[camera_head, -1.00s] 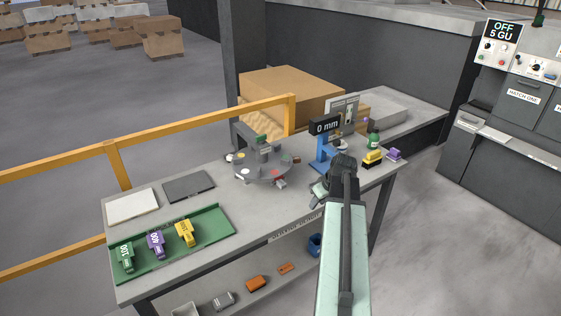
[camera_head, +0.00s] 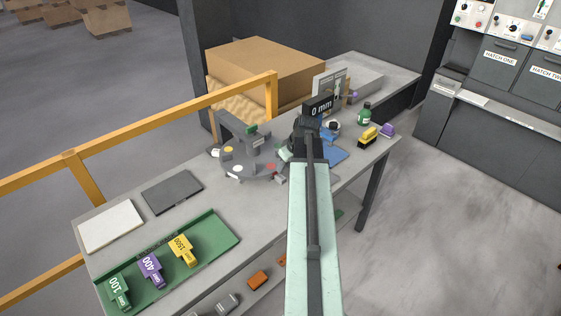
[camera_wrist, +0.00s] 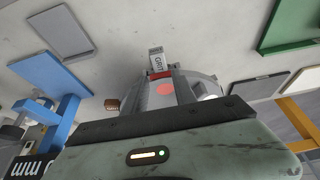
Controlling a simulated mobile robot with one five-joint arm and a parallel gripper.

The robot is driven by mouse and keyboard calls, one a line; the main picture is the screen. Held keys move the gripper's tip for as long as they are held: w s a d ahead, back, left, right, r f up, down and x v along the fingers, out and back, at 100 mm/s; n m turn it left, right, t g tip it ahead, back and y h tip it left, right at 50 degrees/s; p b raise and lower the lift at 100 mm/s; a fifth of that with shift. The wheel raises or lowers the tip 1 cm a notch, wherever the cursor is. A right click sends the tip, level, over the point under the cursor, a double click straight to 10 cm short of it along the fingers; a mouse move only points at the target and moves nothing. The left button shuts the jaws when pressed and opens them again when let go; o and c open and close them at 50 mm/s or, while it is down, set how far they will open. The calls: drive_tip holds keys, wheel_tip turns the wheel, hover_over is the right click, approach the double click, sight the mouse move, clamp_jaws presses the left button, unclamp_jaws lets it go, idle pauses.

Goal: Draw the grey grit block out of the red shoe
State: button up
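The grey grit block (camera_wrist: 156,57), lettered GRIT, sits in the red shoe (camera_wrist: 160,74) at the edge of the round grey turntable (camera_wrist: 205,78) in the wrist view. A red dot (camera_wrist: 165,90) lies just inward of the shoe. In the head view the turntable (camera_head: 238,160) stands mid-bench, and the grey block (camera_head: 280,179) shows small beside its red dot (camera_head: 270,167). My gripper (camera_head: 285,152) is over the turntable's right side, partly hidden by my own arm.
A blue gauge (camera_head: 328,133) reading 0 mm stands right of my arm. The green tray (camera_head: 226,238) holds green, purple and yellow blocks. A yellow rail (camera_head: 180,118) runs behind the bench.

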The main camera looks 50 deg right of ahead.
sight(280, 176)
drive_tip(key=b+x, duration=0.7)
drive_tip(key=x, duration=0.1)
drive_tip(key=shift+r, duration=0.1)
drive_tip(key=shift+s, duration=0.1)
clamp_jaws()
